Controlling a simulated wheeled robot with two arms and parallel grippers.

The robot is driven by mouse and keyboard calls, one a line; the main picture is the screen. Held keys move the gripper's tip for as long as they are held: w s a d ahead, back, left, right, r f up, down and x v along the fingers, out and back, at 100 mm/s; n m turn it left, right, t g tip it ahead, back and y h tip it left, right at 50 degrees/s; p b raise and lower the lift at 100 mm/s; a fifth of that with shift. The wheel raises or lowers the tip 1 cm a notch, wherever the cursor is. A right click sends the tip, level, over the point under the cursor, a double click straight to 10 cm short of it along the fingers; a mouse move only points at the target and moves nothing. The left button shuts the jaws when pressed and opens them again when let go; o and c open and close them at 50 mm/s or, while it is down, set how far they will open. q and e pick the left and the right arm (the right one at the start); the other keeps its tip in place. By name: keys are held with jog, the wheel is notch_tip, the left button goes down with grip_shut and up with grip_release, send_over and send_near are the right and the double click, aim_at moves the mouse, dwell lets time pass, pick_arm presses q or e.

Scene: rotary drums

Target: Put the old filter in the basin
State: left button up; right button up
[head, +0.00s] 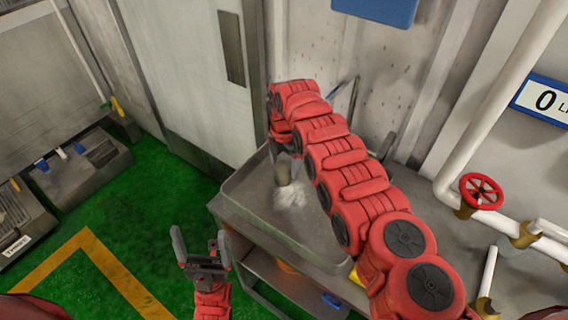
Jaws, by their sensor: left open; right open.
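The basin (297,236) is a grey metal tray on top of a metal stand in the middle of the head view. A small olive-brown cylinder, which looks like the old filter (283,175), is in the basin beside a whitish patch. My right gripper (284,155) is just above the cylinder, pointing down and open. Its fingers are small and partly hidden, so contact with the cylinder cannot be told. My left gripper (200,246) is open and empty, over the green floor left of the stand.
My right arm covers the basin's right side. The stand has a lower shelf (285,283) with an orange item and a blue item. A red valve wheel (481,191) and white pipes are at right. Grey cabinets and a wall stand behind. Green floor (150,215) is open at left.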

aim_at(284, 165)
jog(key=shift+r, duration=0.15)
notch_tip(284, 165, up, 6)
jog(key=b, duration=0.2)
jog(key=shift+w+r+b, duration=0.1)
jog(key=shift+b, duration=0.2)
notch_tip(284, 165, up, 6)
jog(key=shift+f, duration=0.15)
